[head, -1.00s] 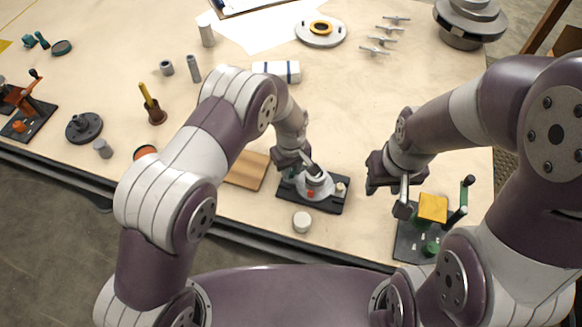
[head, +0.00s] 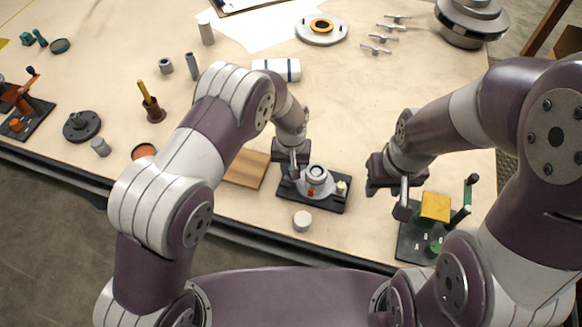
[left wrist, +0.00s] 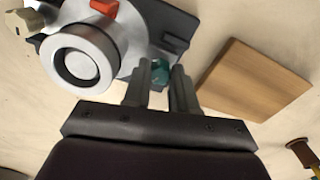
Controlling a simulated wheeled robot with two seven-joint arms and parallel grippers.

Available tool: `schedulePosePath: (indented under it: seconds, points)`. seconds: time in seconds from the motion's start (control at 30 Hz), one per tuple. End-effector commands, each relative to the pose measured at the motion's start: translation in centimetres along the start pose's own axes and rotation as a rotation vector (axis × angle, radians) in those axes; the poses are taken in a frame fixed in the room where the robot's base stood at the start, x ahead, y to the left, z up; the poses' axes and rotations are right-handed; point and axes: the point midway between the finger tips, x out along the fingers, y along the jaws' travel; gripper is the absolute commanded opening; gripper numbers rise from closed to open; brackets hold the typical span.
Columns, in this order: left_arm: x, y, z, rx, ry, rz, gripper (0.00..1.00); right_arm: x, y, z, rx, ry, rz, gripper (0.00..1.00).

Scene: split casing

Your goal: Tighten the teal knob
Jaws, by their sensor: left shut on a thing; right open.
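The teal knob (left wrist: 161,70) sits at one corner of the black-based casing, between the fingertips of my left gripper (left wrist: 162,72). The left gripper is shut on it. In the head view my left gripper (head: 291,172) stands upright at the casing's left end, and the knob is hidden there. The casing (head: 316,178) has a grey round body with a ring-shaped top. A red knob (head: 311,191) and a cream knob (head: 341,187) sit on its other sides; both show in the left wrist view. My right gripper (head: 402,203) is open and empty, right of the casing.
A wooden block (head: 247,170) lies left of the casing. A white cylinder (head: 302,221) stands in front of it. A green-and-black fixture with a yellow block (head: 435,207) is beside my right gripper.

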Motion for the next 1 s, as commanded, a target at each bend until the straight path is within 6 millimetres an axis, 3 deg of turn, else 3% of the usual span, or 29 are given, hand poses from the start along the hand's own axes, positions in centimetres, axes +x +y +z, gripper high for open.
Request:
schedulePosePath:
  seconds: [1.0]
  points:
    - [-0.1,0.1,-0.1,0.961,0.004,0.000,0.00,1.7,0.0,0.2,0.000,0.000,0.000,0.43]
